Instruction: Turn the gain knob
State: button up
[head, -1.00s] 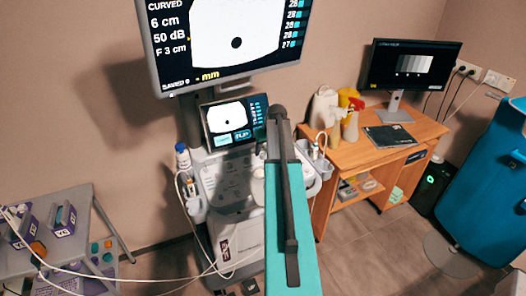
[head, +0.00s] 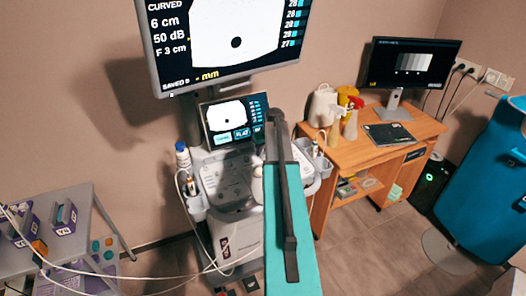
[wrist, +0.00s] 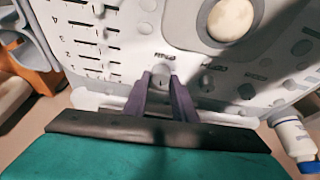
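The ultrasound machine's control panel (head: 225,178) is in the middle of the head view, partly hidden by my arm. It fills the upper wrist view (wrist: 130,40), seen upside down. My gripper (wrist: 162,82) has its two dark fingers spread to either side of a small grey knob (wrist: 162,90) at the panel's edge. Whether the fingers touch the knob cannot be told. A label beside it is too blurred to read. Another small knob (wrist: 207,84) sits to the right. In the head view my gripper's fingers are hidden behind my arm.
A big pale trackball (wrist: 230,18) and a row of sliders (wrist: 90,40) lie on the panel. A small touchscreen (head: 235,120) and a large monitor (head: 225,40) stand above it. A bottle (head: 183,156) is at its left, a wooden desk (head: 345,155) at its right.

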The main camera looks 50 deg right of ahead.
jog(key=shift+n+b, duration=0.3)
jog(key=shift+b, duration=0.15)
jog(key=n+y+b, duration=0.1)
jog(key=n+b, duration=0.1)
jog(key=shift+d+f+n+b, duration=0.1)
jog(key=shift+d+n+b, duration=0.05)
jog(key=shift+n+b, duration=0.2)
jog(key=shift+n+y+b, duration=0.6)
jog(key=shift+n+b, duration=0.15)
jog(key=shift+n, duration=0.4)
jog(key=o, duration=1)
jog(key=shift+o, duration=0.2)
jog(key=shift+s+r, duration=0.1)
jog(key=shift+r, duration=0.2)
jog(key=b+v, duration=0.3)
jog(key=v, duration=1)
jog(key=shift+r+b, duration=0.25)
jog(key=shift+b, duration=0.05)
